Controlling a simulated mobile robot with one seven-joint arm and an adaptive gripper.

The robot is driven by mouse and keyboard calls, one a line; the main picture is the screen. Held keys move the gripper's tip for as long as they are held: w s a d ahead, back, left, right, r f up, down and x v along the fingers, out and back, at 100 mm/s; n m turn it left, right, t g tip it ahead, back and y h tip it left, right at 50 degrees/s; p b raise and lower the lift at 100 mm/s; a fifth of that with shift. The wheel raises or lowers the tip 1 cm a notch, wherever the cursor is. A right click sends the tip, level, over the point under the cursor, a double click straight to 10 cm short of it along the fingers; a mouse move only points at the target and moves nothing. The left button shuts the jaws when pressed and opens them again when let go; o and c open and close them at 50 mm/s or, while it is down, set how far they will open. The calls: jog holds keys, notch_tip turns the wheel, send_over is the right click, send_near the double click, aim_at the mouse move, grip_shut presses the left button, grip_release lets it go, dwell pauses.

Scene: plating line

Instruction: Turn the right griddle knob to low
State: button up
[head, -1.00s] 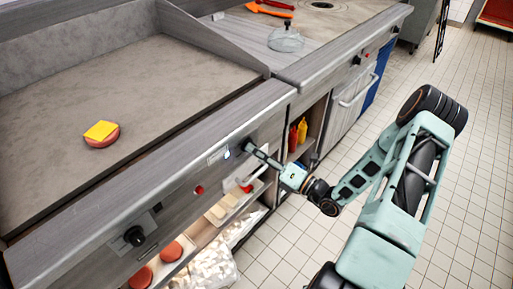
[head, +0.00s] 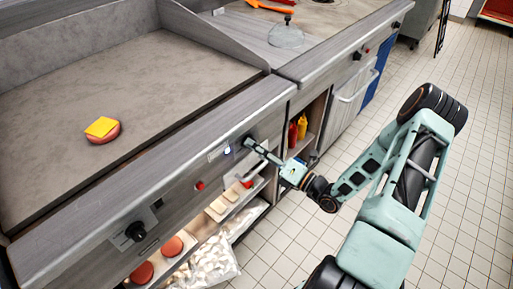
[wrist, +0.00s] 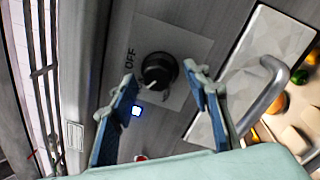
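The right griddle knob (wrist: 158,71) is a round black knob on a pale plate in the wrist view, with a white mark at its lower left rim. The word OFF is printed on the plate to its left. My gripper (wrist: 162,82) is open, with one blue-green finger on each side of the knob; I cannot tell whether either touches it. In the head view my gripper (head: 252,147) reaches the right end of the griddle's front panel and largely hides the knob.
The left griddle knob (head: 136,231) and a red button (head: 199,185) are on the same panel. A patty with cheese (head: 102,130) lies on the griddle. A metal bar handle (wrist: 262,100) is close to the right finger. Shelves with food are below; the tiled floor is clear.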

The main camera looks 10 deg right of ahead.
jog(key=v, duration=1.2)
dwell(0.3)
